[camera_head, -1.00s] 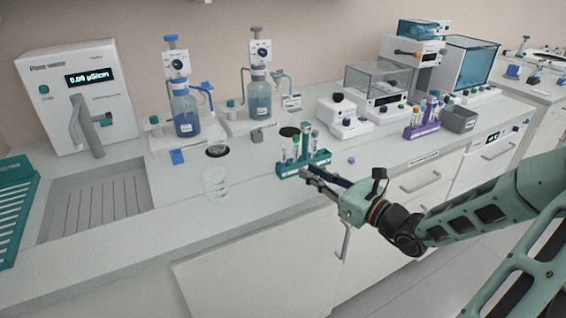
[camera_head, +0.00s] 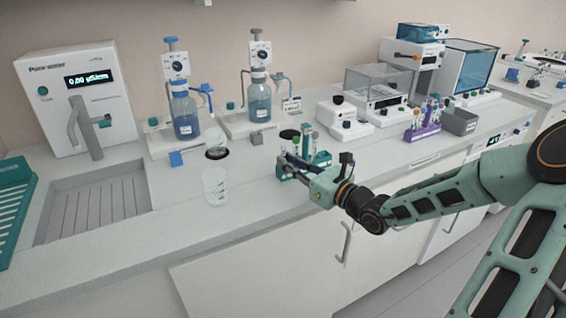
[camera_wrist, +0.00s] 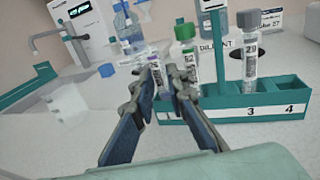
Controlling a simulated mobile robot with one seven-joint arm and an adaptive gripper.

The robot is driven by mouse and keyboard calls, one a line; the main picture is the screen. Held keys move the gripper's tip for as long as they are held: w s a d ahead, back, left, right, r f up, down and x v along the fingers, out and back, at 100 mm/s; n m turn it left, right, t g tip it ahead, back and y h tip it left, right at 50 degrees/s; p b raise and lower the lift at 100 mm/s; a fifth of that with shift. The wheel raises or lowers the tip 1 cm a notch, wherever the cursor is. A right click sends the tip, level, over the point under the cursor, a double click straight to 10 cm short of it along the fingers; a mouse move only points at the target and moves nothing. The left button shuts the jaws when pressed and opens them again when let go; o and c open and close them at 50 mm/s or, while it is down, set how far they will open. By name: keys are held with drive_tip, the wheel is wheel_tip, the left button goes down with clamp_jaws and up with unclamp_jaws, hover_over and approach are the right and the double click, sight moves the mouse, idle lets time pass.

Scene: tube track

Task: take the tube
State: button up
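A teal tube rack (camera_head: 318,158) stands on the bench with several capped tubes; it also shows in the wrist view (camera_wrist: 228,113), with numbers 3 and 4 on its front. My gripper (camera_head: 288,162) reaches in low at the rack's left side. In the wrist view my gripper's two fingertips (camera_wrist: 161,76) stand close on either side of a narrow labelled tube (camera_wrist: 158,80); whether they touch it cannot be told. A green-capped tube (camera_wrist: 190,62) stands just right of the fingers. An upright tube labelled 29 (camera_wrist: 250,65) stands farther right. Slot 4 looks empty.
A clear beaker (camera_head: 215,187) stands left of the rack. Dispenser bottles (camera_head: 185,115) stand behind it. A purple tube rack (camera_head: 422,133) and a grey box (camera_head: 459,121) are to the right. The bench front edge lies below my arm.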

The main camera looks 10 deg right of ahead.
sight(285, 150)
clamp_jaws()
drive_tip(key=shift+r, duration=0.5)
wheel_tip(285, 150, up, 2)
drive_tip(key=shift+p, duration=0.5)
drive_tip(key=s+d+r+p, duration=0.4)
drive_tip(key=s+d+r, duration=0.3)
drive_tip(key=s+r, duration=0.3)
drive_tip(key=shift+s+d+p, duration=0.2)
drive_tip(key=shift+s+p, duration=0.15)
drive_tip(key=shift+s, duration=0.65)
